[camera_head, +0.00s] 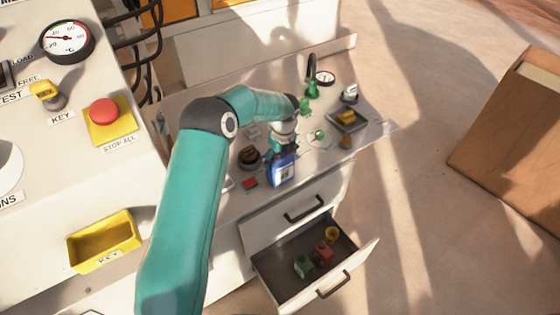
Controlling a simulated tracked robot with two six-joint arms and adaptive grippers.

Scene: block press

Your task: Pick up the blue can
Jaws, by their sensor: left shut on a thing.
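The blue can (281,172) is a dark blue container with a pale label, near the front edge of the white workbench top. My left arm comes in from the lower left and bends over the bench. My left gripper (279,148) is above the can and shut on its upper part; the fingers are small and partly hidden by the wrist. I cannot tell whether the can touches the bench. My right gripper is not in this view.
An open drawer (276,262) with small coloured parts juts out below the bench (376,131). A dark round object (250,157) stands left of the can, a grey tray (347,120) to the right. A control panel with a red button (104,111) is at left.

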